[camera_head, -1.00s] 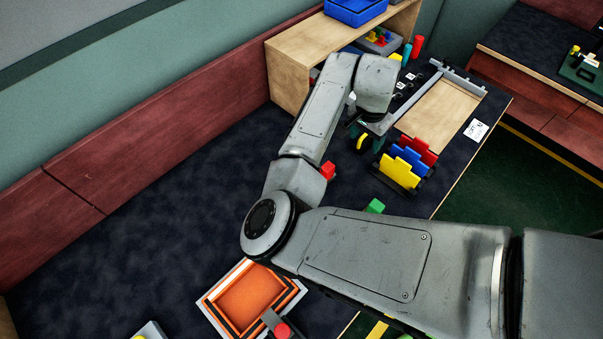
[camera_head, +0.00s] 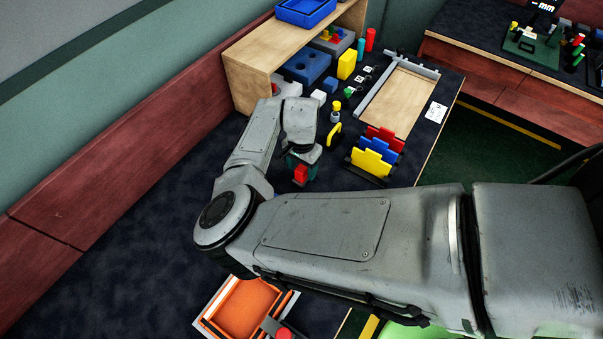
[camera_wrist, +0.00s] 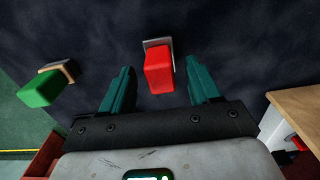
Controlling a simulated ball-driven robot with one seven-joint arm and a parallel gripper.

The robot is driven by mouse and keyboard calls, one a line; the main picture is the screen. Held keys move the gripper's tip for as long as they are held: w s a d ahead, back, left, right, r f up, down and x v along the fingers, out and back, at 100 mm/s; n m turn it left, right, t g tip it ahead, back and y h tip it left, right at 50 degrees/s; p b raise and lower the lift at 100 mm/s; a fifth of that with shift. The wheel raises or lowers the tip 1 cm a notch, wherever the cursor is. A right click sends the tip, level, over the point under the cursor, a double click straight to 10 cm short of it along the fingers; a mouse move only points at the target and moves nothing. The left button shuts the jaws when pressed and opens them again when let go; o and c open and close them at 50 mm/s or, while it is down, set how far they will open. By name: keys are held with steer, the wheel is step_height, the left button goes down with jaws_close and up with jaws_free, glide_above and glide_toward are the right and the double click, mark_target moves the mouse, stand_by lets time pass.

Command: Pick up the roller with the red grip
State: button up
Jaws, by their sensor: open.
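The roller with the red grip (camera_wrist: 159,73) shows in the wrist view as a red block with a pale grey end beyond it on the dark table. It lies between the two teal fingers of my gripper (camera_wrist: 160,80), which are apart with a gap on each side. In the head view the red grip (camera_head: 300,174) shows just below my gripper (camera_head: 302,166). I cannot tell how far down the fingers reach around it. A green-gripped tool (camera_wrist: 42,88) with a wooden end lies to the left in the wrist view.
In the head view a yellow-handled item (camera_head: 333,134) and a rack of coloured plates (camera_head: 372,158) stand right of my gripper. A wooden shelf (camera_head: 250,88) is behind. An orange tray (camera_head: 240,310) lies at the front. The dark table is clear to the left.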

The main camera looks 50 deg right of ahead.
steer(key=shift+f, duration=1.4)
steer(key=c, duration=1)
